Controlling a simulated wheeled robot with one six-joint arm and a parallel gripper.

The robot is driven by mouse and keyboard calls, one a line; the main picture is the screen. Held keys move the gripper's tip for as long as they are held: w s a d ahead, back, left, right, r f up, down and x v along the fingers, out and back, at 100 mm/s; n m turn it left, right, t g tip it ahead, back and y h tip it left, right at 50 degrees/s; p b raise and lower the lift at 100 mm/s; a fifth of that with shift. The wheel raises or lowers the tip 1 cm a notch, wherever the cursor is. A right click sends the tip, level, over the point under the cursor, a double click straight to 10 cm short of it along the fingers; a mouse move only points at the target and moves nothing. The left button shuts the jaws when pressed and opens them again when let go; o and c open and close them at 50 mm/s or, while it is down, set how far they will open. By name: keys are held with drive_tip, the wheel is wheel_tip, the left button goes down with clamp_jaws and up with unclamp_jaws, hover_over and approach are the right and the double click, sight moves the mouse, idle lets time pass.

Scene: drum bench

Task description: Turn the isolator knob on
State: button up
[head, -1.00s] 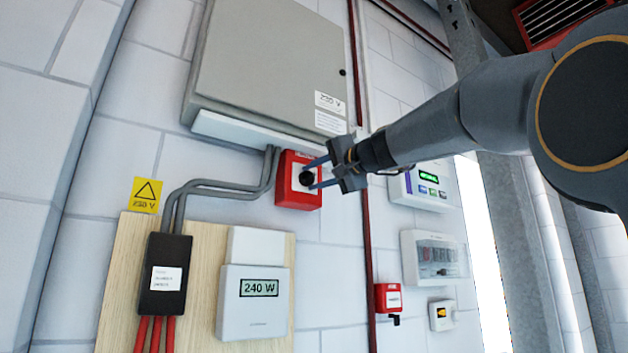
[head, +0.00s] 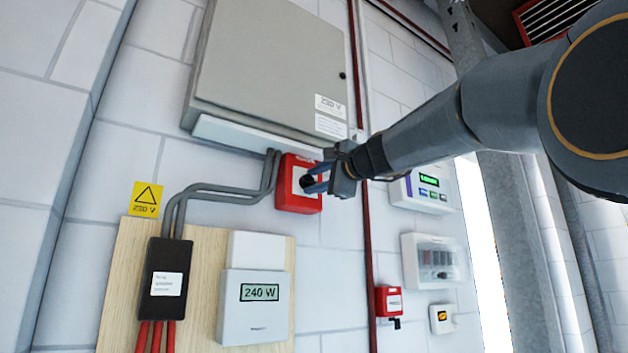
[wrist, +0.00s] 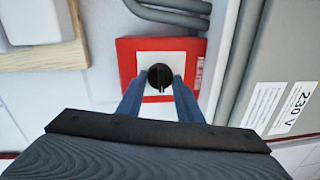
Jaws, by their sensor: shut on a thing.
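The isolator is a red box (head: 287,200) with a white face plate and a round black knob (head: 307,183), on the wall below the grey cabinet. In the wrist view the knob (wrist: 160,76) sits in the middle of the white plate, with a ridge across it. My gripper (head: 312,181) is in front of the box, with its blue fingers shut on the knob, one on each side. In the wrist view the fingers (wrist: 159,92) reach the knob's sides. The knob's edges are partly hidden by the fingers.
The grey cabinet (head: 270,65) is just above. Grey conduits (head: 215,187) run left of the box. A meter (head: 254,305) reading 240 W is on a wooden board (head: 122,265) below. A red pipe (head: 367,230) and small panels are to the right.

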idle(0.3)
drive_tip(key=o, duration=1.1)
drive_tip(key=shift+s, duration=0.1)
drive_tip(key=b+v, duration=0.3)
drive_tip(key=v, duration=0.4)
drive_tip(key=shift+s+d, duration=0.2)
drive_tip(key=shift+s, duration=0.05)
drive_tip(key=shift+f, duration=0.15)
